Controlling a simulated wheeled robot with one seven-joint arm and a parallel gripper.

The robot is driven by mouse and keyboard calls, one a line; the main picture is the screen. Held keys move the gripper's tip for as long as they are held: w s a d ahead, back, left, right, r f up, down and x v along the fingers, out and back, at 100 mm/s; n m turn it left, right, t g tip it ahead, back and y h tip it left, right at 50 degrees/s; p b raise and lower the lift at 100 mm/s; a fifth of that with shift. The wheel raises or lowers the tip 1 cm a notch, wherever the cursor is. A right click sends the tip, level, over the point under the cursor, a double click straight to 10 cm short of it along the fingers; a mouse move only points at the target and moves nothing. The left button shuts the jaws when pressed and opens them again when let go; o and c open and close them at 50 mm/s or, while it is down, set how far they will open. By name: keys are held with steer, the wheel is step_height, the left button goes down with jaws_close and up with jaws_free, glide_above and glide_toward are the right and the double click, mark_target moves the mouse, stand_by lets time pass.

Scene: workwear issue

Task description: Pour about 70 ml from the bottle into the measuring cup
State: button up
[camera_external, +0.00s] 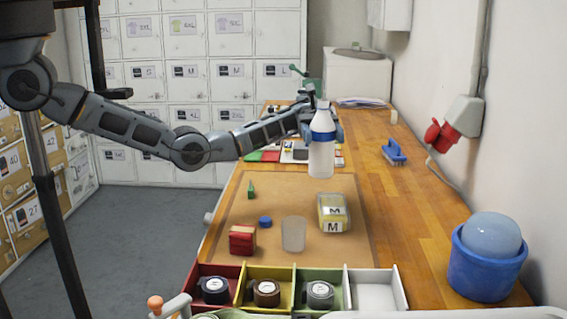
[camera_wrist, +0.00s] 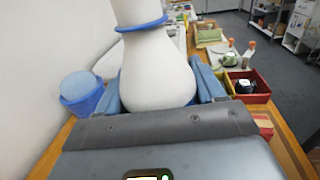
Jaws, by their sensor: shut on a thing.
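The bottle (camera_external: 321,158) is white and translucent with a blue ring near its neck. My gripper (camera_external: 322,134) is shut on it and holds it upright in the air above the worktop. The bottle also fills the middle of the wrist view (camera_wrist: 156,70), between the blue fingers (camera_wrist: 160,92). The measuring cup (camera_external: 294,233) is a clear, pale cup standing on the brown mat, below and a little left of the bottle in the external view. Its inside is hard to make out. In the wrist view I cannot make out the cup.
A yellow box marked M (camera_external: 333,213), a red block (camera_external: 242,240), a blue cap (camera_external: 265,222) and a green piece (camera_external: 251,190) surround the cup on the mat (camera_external: 225,205). A divided tray (camera_external: 375,292) lies in front. A blue bucket (camera_external: 486,270) stands right.

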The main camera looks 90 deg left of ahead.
mark_target(323, 173)
steer(key=shift+w+d+r+m+g, duration=0.15)
steer(key=shift+d+r+m+g, duration=0.15)
steer(key=shift+d+g, duration=0.45)
steer(key=shift+d+f+p, duration=0.15)
steer(key=shift+d+p, duration=0.05)
steer(key=shift+p, duration=0.1)
step_height(323, 173, down, 10)
steer(key=shift+r, duration=0.1)
steer(key=shift+r+m+p, duration=0.15)
steer(key=shift+m+p, duration=0.25)
steer(key=shift+p, duration=0.1)
